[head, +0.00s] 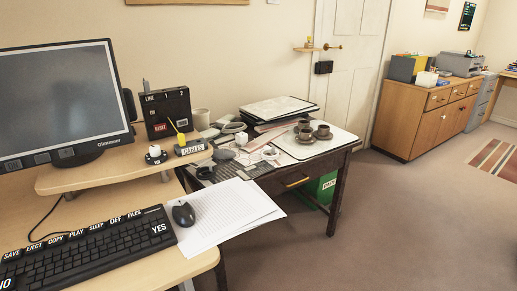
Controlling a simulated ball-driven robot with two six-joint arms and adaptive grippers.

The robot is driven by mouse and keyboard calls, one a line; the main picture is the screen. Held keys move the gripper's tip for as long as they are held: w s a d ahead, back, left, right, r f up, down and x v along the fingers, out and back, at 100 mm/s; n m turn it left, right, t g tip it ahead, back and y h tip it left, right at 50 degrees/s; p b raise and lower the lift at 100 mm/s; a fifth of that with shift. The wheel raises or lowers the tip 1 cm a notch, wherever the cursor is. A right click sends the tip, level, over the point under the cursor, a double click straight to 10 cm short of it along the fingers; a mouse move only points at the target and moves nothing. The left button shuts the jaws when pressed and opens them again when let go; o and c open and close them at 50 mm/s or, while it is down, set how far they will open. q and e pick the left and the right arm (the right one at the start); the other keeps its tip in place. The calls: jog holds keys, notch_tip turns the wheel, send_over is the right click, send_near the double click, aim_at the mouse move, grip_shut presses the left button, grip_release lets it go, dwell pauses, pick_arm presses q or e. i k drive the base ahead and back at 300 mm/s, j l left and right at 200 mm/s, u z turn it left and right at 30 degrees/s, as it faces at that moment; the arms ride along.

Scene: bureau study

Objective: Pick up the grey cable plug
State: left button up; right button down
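I cannot pick out the grey cable plug with certainty. Neither of my grippers shows in the view.
The light desk in front holds a monitor (62,98), black keyboard (85,248), mouse (184,213) and paper sheets (222,211). A dark box (167,113) stands behind. Cups on a tray (340,143) stand farther right. Carpeted floor (400,220) is clear at right.

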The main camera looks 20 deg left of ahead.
aim_at(146, 83)
jog(key=u, duration=1.25)
